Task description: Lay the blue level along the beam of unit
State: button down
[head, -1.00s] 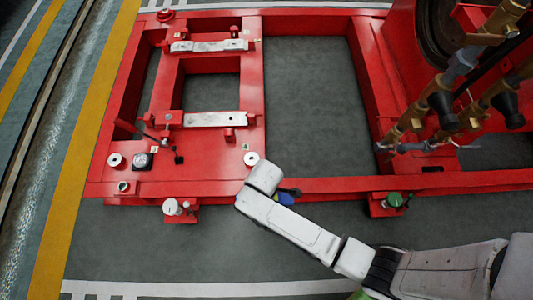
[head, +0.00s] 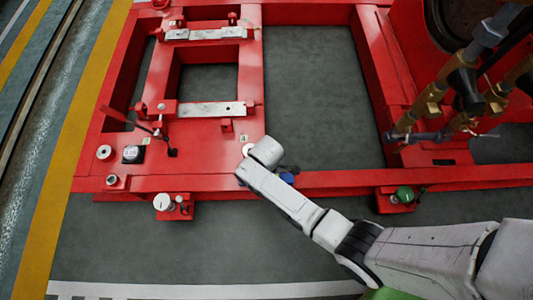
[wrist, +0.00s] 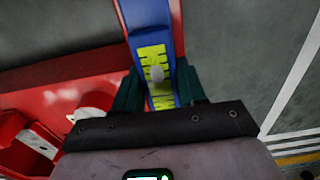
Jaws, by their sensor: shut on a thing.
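The blue level (wrist: 148,18) with a yellow graduated face is between the dark green fingers of my gripper (wrist: 160,88) in the wrist view. My gripper is shut on it. In the head view only a small blue part of the level (head: 287,178) shows beside my white wrist; the rest is hidden. It is at the front beam (head: 340,181) of the red unit. In the wrist view a red strip of the beam (wrist: 177,25) runs along the level's right side, roughly parallel to it. I cannot tell whether the level touches the beam.
A foot with a white cap (head: 163,202) sticks out at the front left, and one with a green cap (head: 405,194) at the front right. Brass and grey pipes (head: 465,90) stand at the right. A lever (head: 130,120) rises on the left. The front floor is clear.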

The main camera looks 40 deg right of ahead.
jog(key=shift+w+f, duration=0.1)
jog(key=c, duration=0.6)
grip_release()
jog(key=shift+c, duration=0.2)
notch_tip(320, 180, up, 12)
jog(key=p, duration=0.6)
jog(key=shift+r+p, duration=0.2)
jog(key=shift+p, duration=0.1)
jog(key=s+d+r+m, duration=0.4)
jog(key=s+r+m, duration=0.1)
jog(key=s+r, duration=0.2)
jog(key=s+d+r+m+t, duration=0.1)
jog(key=s+d+r+m, duration=0.2)
jog(key=s+r+m, duration=0.3)
jog(key=s+r, duration=0.2)
jog(key=s, duration=0.1)
jog(key=shift+s+d+r, duration=0.2)
jog(key=shift+s+d, duration=0.15)
jog(key=shift+d, duration=0.05)
